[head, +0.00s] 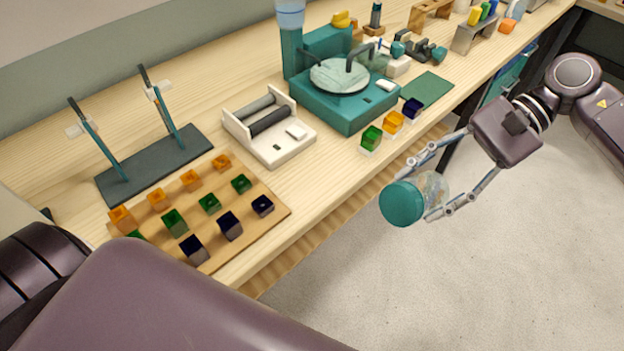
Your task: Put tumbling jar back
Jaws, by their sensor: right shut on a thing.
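The tumbling jar (433,188) is clear with a teal lid (402,204). It lies on its side in my right gripper (422,188), lid facing left. The gripper's fingers are closed on both sides of it, and it is held in front of the bench edge, over the floor. A white tumbler base with two dark rollers (264,119) stands on the bench to the left of the jar, with nothing on its rollers. My left gripper does not show; a large dark part of my own body fills the lower left.
A wooden board (268,217) with several coloured cubes lies at the bench front. A teal machine with a round plate (345,103) stands right of the roller base. Small coloured cubes (394,121) sit near the edge. A two-post stand (150,172) is at left.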

